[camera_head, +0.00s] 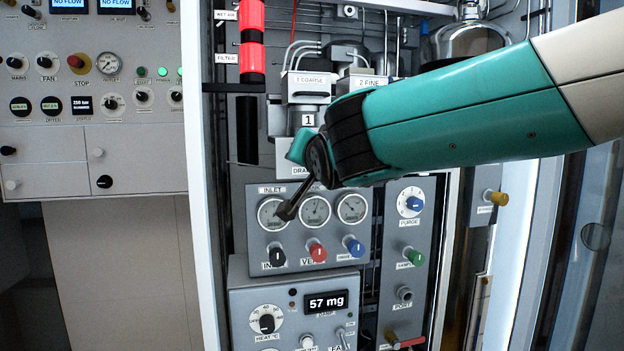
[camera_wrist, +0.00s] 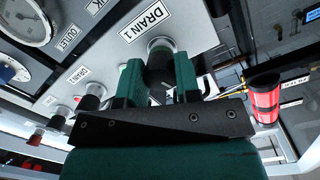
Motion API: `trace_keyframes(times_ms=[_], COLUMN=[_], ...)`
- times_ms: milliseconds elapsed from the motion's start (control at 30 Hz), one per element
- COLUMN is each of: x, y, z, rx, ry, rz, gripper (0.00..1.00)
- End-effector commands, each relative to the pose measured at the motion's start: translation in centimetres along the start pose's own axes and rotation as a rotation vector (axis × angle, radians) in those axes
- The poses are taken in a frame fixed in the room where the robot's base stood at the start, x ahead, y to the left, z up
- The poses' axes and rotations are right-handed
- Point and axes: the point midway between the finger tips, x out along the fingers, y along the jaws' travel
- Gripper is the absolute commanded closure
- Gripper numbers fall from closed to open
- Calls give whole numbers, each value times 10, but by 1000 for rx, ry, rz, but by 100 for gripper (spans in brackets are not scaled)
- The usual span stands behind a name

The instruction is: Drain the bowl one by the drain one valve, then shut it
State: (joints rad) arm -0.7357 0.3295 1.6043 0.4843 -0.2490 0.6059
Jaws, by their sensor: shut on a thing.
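A plate labelled DRAIN 1 (camera_wrist: 143,22) shows in the wrist view, with a black valve knob (camera_wrist: 160,62) on a silver collar beside it. My gripper (camera_wrist: 158,80) has its teal fingers on both sides of this knob and is shut on it. In the head view my gripper (camera_head: 299,148) is at the panel just below the plate marked 1 (camera_head: 308,120). It partly covers the DRAIN label (camera_head: 300,170) and hides the knob. The filter head labelled 1 COARSE (camera_head: 311,80) is above. I cannot tell the knob's turn angle or the bowl's liquid level.
Three gauges (camera_head: 314,211) sit below my gripper, over black, red (camera_head: 316,250) and blue (camera_head: 353,247) knobs. A box reading 57 mg (camera_head: 327,302) is lower. A red cylinder (camera_wrist: 266,100) stands to the right in the wrist view. My arm crosses the panel's upper right.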

Motion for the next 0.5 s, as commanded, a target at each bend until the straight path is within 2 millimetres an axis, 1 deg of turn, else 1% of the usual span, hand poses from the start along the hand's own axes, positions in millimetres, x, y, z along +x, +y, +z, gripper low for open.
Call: trace_keyframes(times_ms=[33, 300, 500], x=[0, 0, 0], y=[2, 2, 1], z=[5, 3, 1], rx=[40, 228, 314], ry=[0, -10, -13], rz=[-4, -15, -19], gripper=[93, 93, 93])
